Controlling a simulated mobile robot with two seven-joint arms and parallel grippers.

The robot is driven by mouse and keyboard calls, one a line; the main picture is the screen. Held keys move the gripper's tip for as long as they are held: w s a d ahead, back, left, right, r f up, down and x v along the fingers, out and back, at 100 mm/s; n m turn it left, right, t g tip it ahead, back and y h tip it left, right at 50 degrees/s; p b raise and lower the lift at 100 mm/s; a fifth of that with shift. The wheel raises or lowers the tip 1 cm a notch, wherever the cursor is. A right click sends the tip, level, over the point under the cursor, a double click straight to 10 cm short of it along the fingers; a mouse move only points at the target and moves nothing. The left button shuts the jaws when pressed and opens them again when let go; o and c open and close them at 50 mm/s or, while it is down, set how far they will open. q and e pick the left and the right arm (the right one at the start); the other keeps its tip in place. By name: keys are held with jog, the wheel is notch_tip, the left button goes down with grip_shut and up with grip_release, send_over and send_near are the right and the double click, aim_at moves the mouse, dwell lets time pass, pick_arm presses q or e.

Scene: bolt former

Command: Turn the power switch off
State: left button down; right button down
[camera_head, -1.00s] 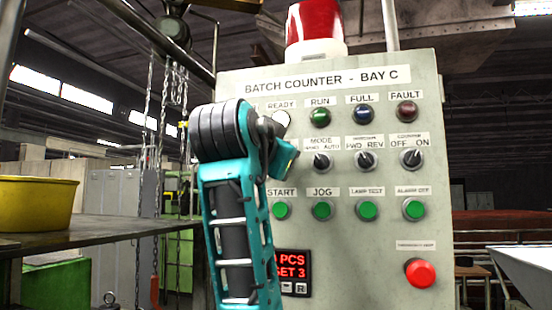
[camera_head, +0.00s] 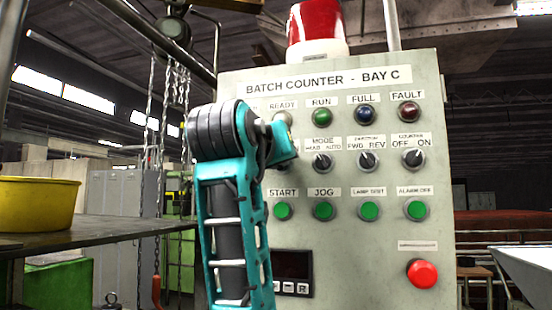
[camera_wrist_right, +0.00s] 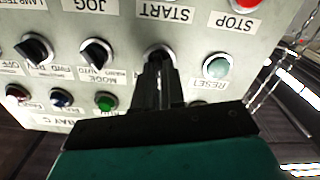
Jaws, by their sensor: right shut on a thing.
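The control panel (camera_head: 350,240), labelled "BATCH COUNTER - BAY C", stands ahead. My right gripper (camera_head: 290,148) is at its left part. In the right wrist view the jaws (camera_wrist_right: 158,68) are shut on a dark selector knob (camera_wrist_right: 158,53), in line with the mode and direction knobs and next to the START label. I take it to be the power switch; its own label and pointer are hidden by the gripper. In the head view my gripper and wrist hide this knob. The counter display (camera_head: 291,264) is dark. My left gripper is out of view.
A red mushroom button (camera_head: 422,274) sits lower right. A table with a yellow bowl (camera_head: 38,203) stands left; chains hang behind it.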

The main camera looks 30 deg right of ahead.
jog(key=shift+n, duration=1.2)
jog(key=c, duration=1.2)
grip_release()
jog(key=shift+a, duration=0.1)
jog(key=b+v, duration=0.2)
jog(key=v, duration=1.1)
jog(key=shift+w, duration=0.1)
